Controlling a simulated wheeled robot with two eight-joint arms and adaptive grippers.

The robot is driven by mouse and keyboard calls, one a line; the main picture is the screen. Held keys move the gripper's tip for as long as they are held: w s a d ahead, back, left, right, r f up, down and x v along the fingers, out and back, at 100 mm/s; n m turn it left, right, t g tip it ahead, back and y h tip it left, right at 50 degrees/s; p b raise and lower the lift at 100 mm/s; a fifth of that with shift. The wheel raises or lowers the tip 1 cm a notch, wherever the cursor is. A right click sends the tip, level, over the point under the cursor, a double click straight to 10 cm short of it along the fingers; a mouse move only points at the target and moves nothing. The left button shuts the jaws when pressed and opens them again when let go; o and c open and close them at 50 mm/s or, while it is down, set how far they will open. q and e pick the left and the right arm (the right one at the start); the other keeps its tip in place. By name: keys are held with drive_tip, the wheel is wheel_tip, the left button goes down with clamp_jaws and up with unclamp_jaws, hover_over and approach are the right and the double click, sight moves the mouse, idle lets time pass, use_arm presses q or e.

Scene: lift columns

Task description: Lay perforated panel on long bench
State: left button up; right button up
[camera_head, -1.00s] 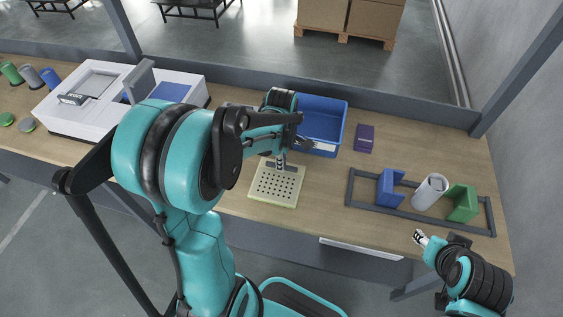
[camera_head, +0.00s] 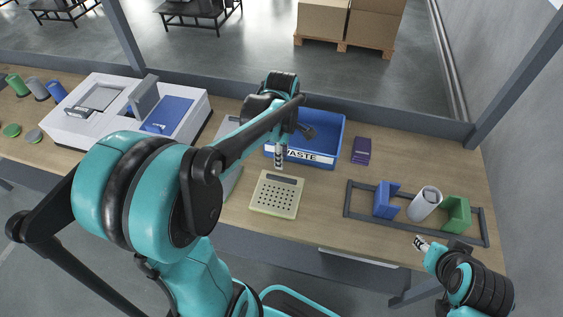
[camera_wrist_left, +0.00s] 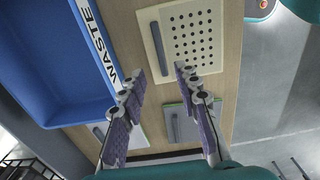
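The perforated panel (camera_head: 276,201), pale cream with rows of dark holes and a grey handle bar along its far edge, lies flat on the long wooden bench (camera_head: 325,210). The panel also shows in the left wrist view (camera_wrist_left: 206,45). My left gripper (camera_head: 279,165) is above the bench just beyond the panel's handle edge, apart from it. In the left wrist view my left gripper (camera_wrist_left: 157,72) has its fingers spread with nothing between them. My right gripper (camera_head: 419,242) is low by the bench's front right edge, too small to judge.
A blue WASTE bin (camera_head: 330,138) stands behind the panel. A dark frame (camera_head: 408,222) with blue, white and green pieces lies to the right, a purple box (camera_head: 361,150) behind it. A white machine (camera_head: 90,124) is at left. Grey plates (camera_wrist_left: 186,122) lie beside the panel.

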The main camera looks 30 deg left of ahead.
use_arm(q)
drive_tip(key=s+d+r+m+t, duration=0.2)
drive_tip(key=s+d+m+t, duration=0.1)
drive_tip(key=m, duration=0.7)
drive_tip(key=s+d+r+m+t, duration=0.3)
drive_tip(key=s+d+m+t, duration=0.1)
drive_tip(key=m, duration=0.6)
drive_tip(key=s+d, duration=0.1)
drive_tip(key=s, duration=0.1)
drive_tip(key=shift+s+m, duration=0.3)
drive_tip(key=shift+s, duration=0.05)
drive_tip(key=shift+f, duration=0.1)
